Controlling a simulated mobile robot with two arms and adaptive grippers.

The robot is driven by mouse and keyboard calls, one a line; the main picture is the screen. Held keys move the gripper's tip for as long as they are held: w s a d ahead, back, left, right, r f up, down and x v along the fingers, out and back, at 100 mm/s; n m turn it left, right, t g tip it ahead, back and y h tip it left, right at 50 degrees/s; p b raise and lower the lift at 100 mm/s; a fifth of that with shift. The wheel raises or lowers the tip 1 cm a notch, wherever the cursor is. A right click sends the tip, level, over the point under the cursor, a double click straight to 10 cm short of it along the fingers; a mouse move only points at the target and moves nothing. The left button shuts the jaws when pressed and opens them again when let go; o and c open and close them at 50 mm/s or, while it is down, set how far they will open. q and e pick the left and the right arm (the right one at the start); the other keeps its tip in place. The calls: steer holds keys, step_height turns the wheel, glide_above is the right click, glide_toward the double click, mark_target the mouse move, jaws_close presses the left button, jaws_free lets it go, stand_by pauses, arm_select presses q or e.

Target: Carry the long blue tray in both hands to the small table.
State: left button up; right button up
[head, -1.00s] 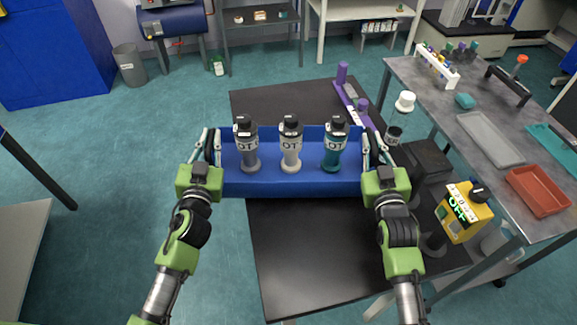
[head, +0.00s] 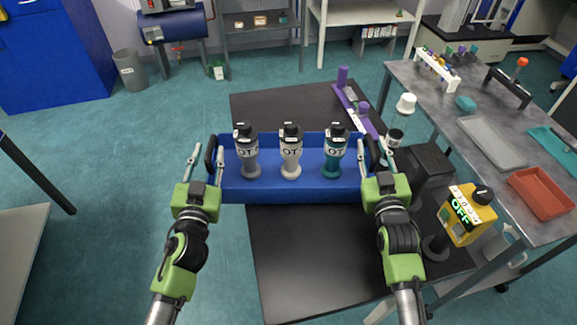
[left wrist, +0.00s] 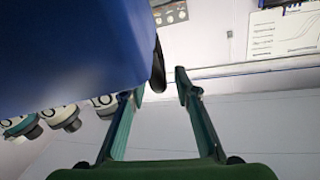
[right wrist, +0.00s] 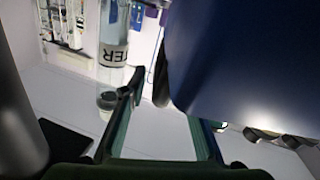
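The long blue tray (head: 290,190) lies level across the black table (head: 300,245), its left end reaching past the table's left edge. It holds three labelled bottles upright: grey (head: 248,160), white (head: 291,160) and teal (head: 335,160). My left gripper (head: 206,158) is open at the tray's left end, with the dark handle (left wrist: 158,75) between its spread fingers. My right gripper (head: 378,158) is open at the right end, with that handle (right wrist: 160,85) between its fingers. The tray's underside contact is hidden.
A yellow device reading OFF (head: 467,213) is at the right. A grey bench (head: 455,95) runs along the right. The black table's front is clear.

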arm_select(q)
steer(key=s, duration=0.8)
steer(key=shift+s+d, duration=0.15)
steer(key=shift+s, duration=0.05)
arm_select(e)
steer(key=s, duration=1.2)
steer(key=shift+d, duration=0.25)
